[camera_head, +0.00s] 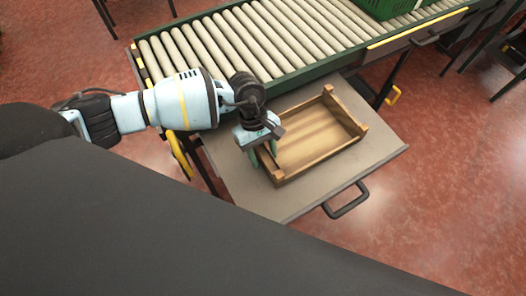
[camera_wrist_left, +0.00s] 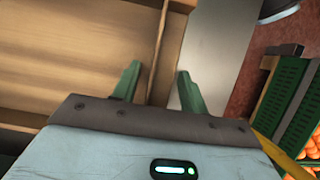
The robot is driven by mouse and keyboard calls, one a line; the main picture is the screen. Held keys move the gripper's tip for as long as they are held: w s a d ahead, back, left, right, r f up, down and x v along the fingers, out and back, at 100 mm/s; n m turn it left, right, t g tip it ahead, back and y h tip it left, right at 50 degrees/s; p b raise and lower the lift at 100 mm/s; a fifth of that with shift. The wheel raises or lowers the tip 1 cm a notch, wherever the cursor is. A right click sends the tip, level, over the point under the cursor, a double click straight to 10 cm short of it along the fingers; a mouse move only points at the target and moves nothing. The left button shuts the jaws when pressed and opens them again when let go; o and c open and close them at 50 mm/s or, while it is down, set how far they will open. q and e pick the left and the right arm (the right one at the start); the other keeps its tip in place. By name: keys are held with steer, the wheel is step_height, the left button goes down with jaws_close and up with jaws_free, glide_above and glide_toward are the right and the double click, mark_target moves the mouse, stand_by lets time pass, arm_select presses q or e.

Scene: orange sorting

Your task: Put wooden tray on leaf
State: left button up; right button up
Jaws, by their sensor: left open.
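The wooden tray (camera_head: 318,165) is an open, empty box with low walls. It rests on the grey leaf (camera_head: 378,145) beside the conveyor. My left gripper (camera_head: 263,155) is at the tray's left wall, with its green fingers pointing down. In the left wrist view the open fingers (camera_wrist_left: 158,72) stand on either side of the tray's wall (camera_wrist_left: 168,45), one over the inside and one over the leaf (camera_wrist_left: 222,50). A gap shows between the outer finger and the wall. My right gripper is not in view.
A roller conveyor (camera_head: 230,45) runs behind the leaf, with a green crate (camera_head: 385,8) on it. The leaf has a black handle (camera_head: 347,203) at its front edge. In the left wrist view, green crates (camera_wrist_left: 290,105) with oranges (camera_wrist_left: 312,150) stand at the right.

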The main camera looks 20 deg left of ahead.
arm_select(q)
steer(key=v, duration=1.2)
steer(key=shift+s+r, duration=0.1)
